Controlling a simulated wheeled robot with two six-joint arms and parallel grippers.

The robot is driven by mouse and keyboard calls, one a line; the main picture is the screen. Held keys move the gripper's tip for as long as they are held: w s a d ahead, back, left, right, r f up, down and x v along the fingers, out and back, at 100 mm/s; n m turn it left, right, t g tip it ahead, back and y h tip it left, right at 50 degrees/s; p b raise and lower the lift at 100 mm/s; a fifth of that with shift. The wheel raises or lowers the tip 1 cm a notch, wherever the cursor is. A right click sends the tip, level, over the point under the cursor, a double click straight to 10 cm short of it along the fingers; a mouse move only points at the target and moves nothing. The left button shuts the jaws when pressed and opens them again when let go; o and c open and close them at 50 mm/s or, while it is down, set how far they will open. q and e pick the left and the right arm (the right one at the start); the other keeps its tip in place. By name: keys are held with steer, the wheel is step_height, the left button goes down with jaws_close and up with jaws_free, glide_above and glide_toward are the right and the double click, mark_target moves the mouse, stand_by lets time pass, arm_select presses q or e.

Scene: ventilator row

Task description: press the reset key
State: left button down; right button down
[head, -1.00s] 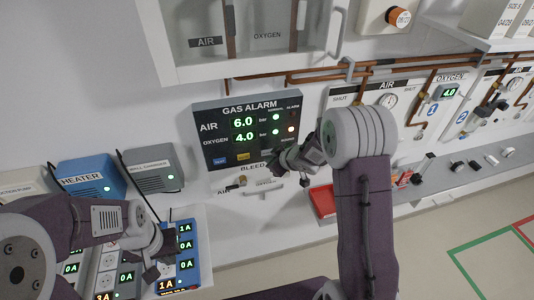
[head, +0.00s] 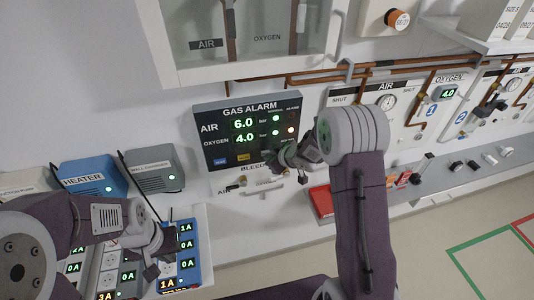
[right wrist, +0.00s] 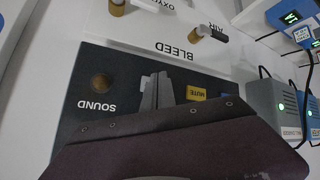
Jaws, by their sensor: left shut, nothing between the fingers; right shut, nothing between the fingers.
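The gas alarm panel (head: 232,112) is a dark box on the wall with green readings 6.0 and 4.0. A blue key (head: 219,161) and a yellow key (head: 243,157) sit along its lower edge. The right wrist view, upside down, shows the yellow key (right wrist: 196,94) marked MUTE, part of the blue key (right wrist: 229,97) and a brown SOUND knob (right wrist: 101,83). I cannot read a reset label. My right gripper (head: 270,158) is shut at the panel's lower right; its fingers (right wrist: 157,82) cover the face between MUTE and SOUND. Contact is unclear. My left gripper (head: 157,260) is shut, over the socket unit.
Bleed valves (head: 262,184) stick out just below the panel. Copper pipes (head: 300,76) run above it, under a glass-fronted cabinet (head: 255,45). A heater box (head: 92,178) and grey charger (head: 152,173) stand left. A red tray (head: 321,203) lies below right.

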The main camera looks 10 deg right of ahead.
steer(key=shift+w, duration=0.15)
stand_by(0.5)
steer(key=shift+s+b, duration=0.3)
steer(key=shift+s, duration=0.5)
steer(key=s+b, duration=0.2)
steer(key=s, duration=0.3)
steer(key=shift+d, duration=0.1)
stand_by(0.5)
